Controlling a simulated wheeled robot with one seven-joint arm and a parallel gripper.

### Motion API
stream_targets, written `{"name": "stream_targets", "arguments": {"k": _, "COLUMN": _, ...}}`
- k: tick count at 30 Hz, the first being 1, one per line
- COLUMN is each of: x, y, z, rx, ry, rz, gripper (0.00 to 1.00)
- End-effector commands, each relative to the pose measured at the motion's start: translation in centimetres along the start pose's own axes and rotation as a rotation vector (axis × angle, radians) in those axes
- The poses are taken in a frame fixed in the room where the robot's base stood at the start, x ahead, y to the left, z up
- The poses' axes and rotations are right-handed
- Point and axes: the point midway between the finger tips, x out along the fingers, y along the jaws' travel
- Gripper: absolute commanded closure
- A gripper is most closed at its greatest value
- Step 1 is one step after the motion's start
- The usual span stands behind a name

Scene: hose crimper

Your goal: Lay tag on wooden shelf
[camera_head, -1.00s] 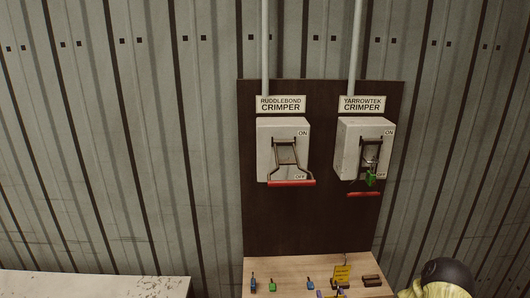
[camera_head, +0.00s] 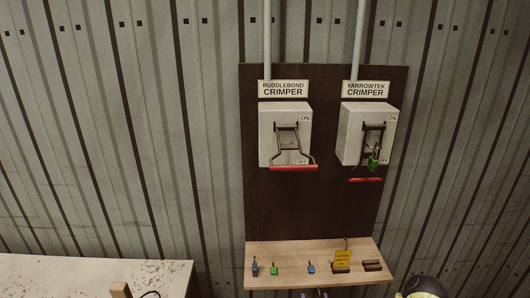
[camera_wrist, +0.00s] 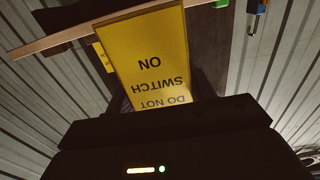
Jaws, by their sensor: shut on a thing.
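My gripper (camera_wrist: 160,112) is shut on a yellow tag (camera_wrist: 150,60) with the words DO NOT SWITCH ON, upside down in the wrist view. The fingertips are mostly hidden behind dark gripper parts. The wooden shelf (camera_wrist: 70,38) shows as a pale strip at the upper left, seemingly beyond the held tag; I cannot tell whether they touch. In the head view the wooden shelf (camera_head: 290,258) sits below the dark panel, and the held tag is not clearly visible.
The shelf carries blue padlocks (camera_head: 255,267), a green padlock (camera_head: 274,268), another yellow tag (camera_head: 343,258) in a dark holder, and a dark block (camera_head: 372,265). A green padlock (camera_head: 373,163) hangs on the right crimper box. A pale table (camera_head: 90,275) stands left.

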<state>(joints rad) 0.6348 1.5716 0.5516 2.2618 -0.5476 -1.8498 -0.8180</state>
Motion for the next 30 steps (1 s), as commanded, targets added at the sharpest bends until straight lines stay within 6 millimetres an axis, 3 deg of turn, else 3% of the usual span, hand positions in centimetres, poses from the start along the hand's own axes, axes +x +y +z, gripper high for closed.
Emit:
{"name": "stream_targets", "arguments": {"k": 14, "x": 0.0, "y": -0.4, "z": 0.0, "rx": -0.001, "ry": 0.004, "rz": -0.006, "gripper": 0.64}}
{"name": "stream_targets", "arguments": {"k": 30, "x": -4.2, "y": -0.2, "z": 5.2, "rx": 0.000, "ry": 0.004, "rz": -0.003, "gripper": 0.64}}
